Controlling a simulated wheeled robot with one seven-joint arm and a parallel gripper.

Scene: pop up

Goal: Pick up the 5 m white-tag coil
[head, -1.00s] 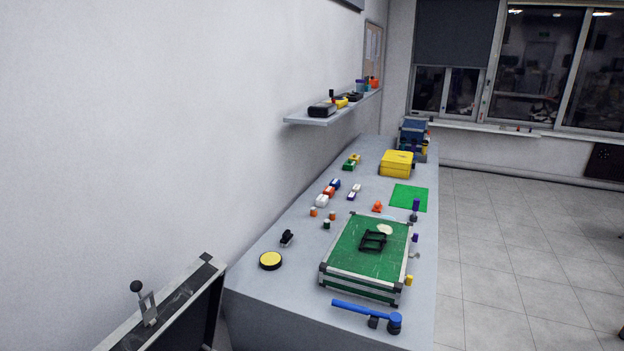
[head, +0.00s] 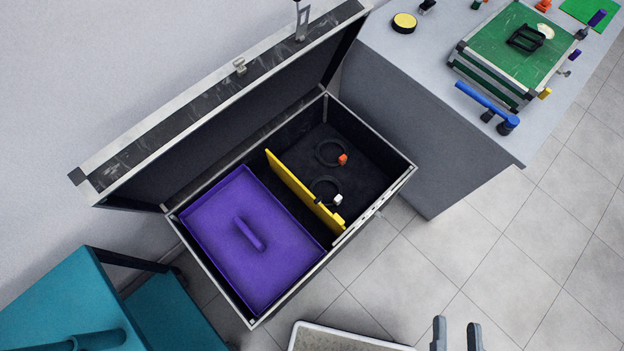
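A black coil with a white tag (head: 338,199) lies in the open case, in the right-hand compartment, close against the yellow divider (head: 292,184). A second black coil with an orange tag (head: 342,159) lies farther back in the same compartment. The tag lettering is too small to read. My gripper (head: 456,335) shows at the bottom edge, with two grey fingers apart and nothing between them. It is outside the case, below and to the right of the coils.
The case (head: 384,195) has its lid (head: 215,110) raised on the wall side. A purple tray (head: 220,240) with a handle fills its left part. A workbench (head: 420,130) stands to the right, a teal cart (head: 60,305) at lower left. A light-rimmed tray (head: 330,340) is at the bottom. Floor to the right is clear.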

